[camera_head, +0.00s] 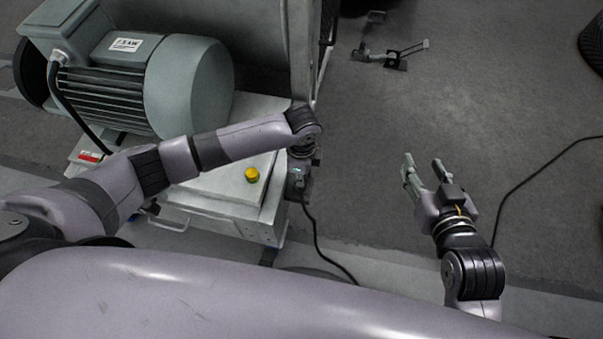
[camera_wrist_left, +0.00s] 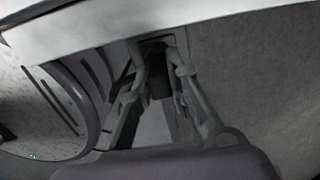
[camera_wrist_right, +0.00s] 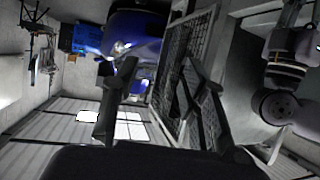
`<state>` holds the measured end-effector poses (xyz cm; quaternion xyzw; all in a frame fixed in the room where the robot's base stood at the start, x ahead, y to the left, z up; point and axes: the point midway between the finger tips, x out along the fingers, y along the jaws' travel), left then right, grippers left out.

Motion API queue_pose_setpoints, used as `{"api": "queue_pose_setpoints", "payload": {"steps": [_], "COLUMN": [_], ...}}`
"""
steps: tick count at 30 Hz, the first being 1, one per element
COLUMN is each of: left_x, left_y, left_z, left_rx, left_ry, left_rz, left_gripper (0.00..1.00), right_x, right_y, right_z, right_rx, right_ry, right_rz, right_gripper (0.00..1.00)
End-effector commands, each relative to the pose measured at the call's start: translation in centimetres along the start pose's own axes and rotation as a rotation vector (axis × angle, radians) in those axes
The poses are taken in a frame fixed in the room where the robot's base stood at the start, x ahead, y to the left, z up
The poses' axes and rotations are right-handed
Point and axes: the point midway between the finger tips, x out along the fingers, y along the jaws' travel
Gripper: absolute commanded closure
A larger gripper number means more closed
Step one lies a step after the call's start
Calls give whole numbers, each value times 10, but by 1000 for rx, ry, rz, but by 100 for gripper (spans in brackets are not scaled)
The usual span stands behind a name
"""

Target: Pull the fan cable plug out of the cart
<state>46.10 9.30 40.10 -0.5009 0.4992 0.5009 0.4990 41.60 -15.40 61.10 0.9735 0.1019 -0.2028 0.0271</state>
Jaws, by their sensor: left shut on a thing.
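The cart (camera_head: 225,208) stands at the left under the grey motor, its pale top and right side partly covered by my left arm. My left gripper (camera_head: 297,187) is at the cart's right side, mostly hidden by its own wrist. In the left wrist view its two fingers (camera_wrist_left: 161,78) close on a dark plug (camera_wrist_left: 161,86) at a dark opening under a pale edge. Whether the plug is still seated is unclear. A black cable (camera_head: 316,236) hangs from there to the floor. My right gripper (camera_head: 424,168) is open and empty above the floor.
A grey motor (camera_head: 150,85) sits on the cart, and a yellow button (camera_head: 252,174) is on the cart's top. Another black cable (camera_head: 527,178) lies on the floor at right. A small dark stand (camera_head: 394,61) and a tyre (camera_head: 590,55) are farther back. The middle floor is clear.

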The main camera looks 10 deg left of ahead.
Motion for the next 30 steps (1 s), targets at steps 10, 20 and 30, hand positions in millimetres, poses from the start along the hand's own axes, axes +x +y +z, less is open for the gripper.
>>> {"api": "queue_pose_setpoints", "payload": {"steps": [10, 20, 30], "left_x": [-1, -2, -2], "left_y": [0, 0, 0], "left_z": [0, 0, 0], "left_rx": [0, 0, 0], "left_ry": [0, 0, 0], "left_rz": [0, 0, 0], "left_gripper": [100, 100, 100], "right_x": [0, -2, -4], "right_y": [0, 1, 2], "right_z": [2, 8, 18], "right_rx": [0, 0, 2], "right_ry": [-14, -47, -88], "right_rz": [0, 3, 6], "right_gripper": [60, 60, 60]}}
